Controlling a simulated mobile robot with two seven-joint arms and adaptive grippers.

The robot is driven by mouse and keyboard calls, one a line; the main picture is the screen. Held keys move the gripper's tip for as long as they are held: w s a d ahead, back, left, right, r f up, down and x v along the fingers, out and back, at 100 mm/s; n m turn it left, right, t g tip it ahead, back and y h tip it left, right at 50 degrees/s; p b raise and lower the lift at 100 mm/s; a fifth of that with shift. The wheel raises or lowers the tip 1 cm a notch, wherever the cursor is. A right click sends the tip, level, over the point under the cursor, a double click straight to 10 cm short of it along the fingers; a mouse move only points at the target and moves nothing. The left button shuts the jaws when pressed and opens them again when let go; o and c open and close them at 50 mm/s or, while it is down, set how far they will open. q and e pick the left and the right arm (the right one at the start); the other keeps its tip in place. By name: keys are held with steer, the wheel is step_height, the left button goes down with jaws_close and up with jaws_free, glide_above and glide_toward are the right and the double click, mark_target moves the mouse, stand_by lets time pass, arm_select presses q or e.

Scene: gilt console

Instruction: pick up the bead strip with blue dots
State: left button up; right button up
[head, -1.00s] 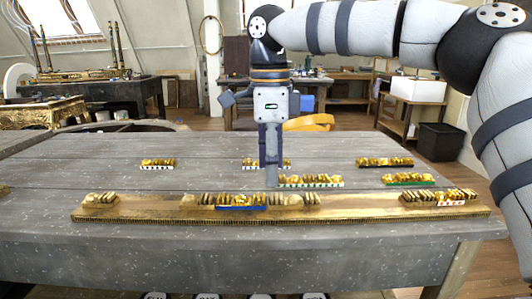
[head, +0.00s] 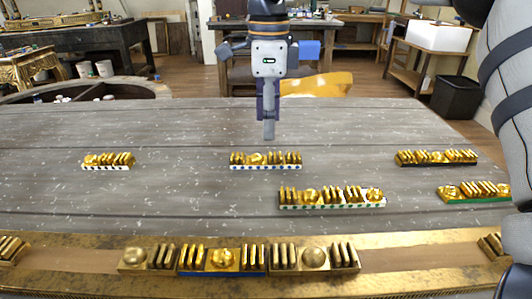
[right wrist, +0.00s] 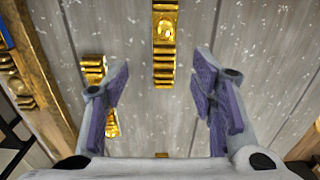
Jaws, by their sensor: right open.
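The bead strip with blue dots (head: 265,161) lies on the grey table, gold beads on top and a white front edge with blue dots. My right gripper (head: 268,130) points down with its fingertips just above and behind this strip in the head view, apart from it. In the right wrist view the gripper is open and empty. A gold strip (right wrist: 165,45), which matches the blue-dotted one by its place, lies between and beyond the fingertips; its dots do not show there. My left gripper is not in view.
A green-dotted strip (head: 332,198) lies close in front, to the right. A white strip with dark dots (head: 108,161) lies left, a black-edged strip (head: 436,158) and a green-edged strip (head: 474,191) right. A long gold rail (head: 80,256) crosses the front.

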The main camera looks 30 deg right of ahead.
mark_target(266, 154)
steer(key=f, duration=0.8)
steer(key=shift+w+f, duration=0.1)
steer(key=shift+w, duration=0.25)
jaws_close()
